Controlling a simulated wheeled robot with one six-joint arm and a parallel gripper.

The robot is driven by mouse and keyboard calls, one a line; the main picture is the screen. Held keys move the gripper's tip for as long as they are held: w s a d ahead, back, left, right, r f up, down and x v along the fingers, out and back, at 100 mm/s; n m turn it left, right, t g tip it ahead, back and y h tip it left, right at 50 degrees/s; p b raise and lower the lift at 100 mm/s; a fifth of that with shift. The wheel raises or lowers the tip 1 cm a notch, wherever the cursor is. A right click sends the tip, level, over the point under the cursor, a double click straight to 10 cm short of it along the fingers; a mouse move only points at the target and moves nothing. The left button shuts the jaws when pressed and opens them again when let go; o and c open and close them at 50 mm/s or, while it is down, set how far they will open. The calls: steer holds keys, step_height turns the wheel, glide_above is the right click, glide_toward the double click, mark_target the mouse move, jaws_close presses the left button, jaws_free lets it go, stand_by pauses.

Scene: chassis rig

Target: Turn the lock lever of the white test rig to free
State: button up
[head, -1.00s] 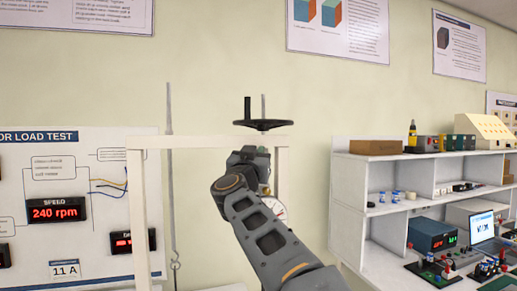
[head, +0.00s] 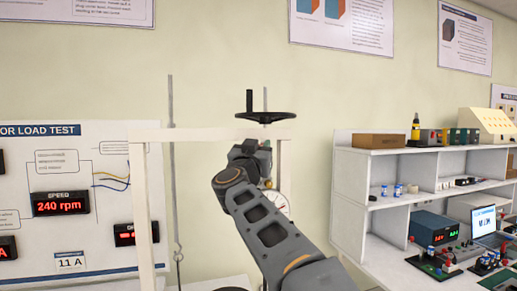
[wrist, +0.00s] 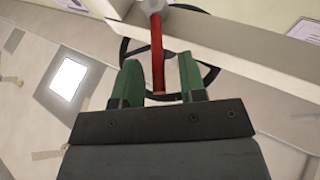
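The white test rig's frame (head: 205,135) stands ahead in the head view, with a black handwheel (head: 265,117) above its top bar. In the wrist view the red lock lever (wrist: 156,40) runs from a grey hub (wrist: 165,8) at the top bar down between the green fingers of my gripper (wrist: 159,68). The fingers are open, with a visible gap on each side of the lever. The lever's lower end reaches near the gripper's palm. In the head view my arm hides the lever and the fingers. The handwheel rim (wrist: 208,75) shows behind the fingers.
A round dial gauge (head: 277,206) sits just right of my arm. A display board (head: 75,190) stands at left, and a thin hanging rod (head: 173,150) is beside the frame. White shelves (head: 345,195) with instruments stand at right.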

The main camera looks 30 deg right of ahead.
steer(key=b+v, duration=0.2)
steer(key=v, duration=1.1)
steer(key=shift+s+a+f+b, duration=0.2)
steer(key=shift+s+b, duration=0.05)
steer(key=shift+b, duration=0.1)
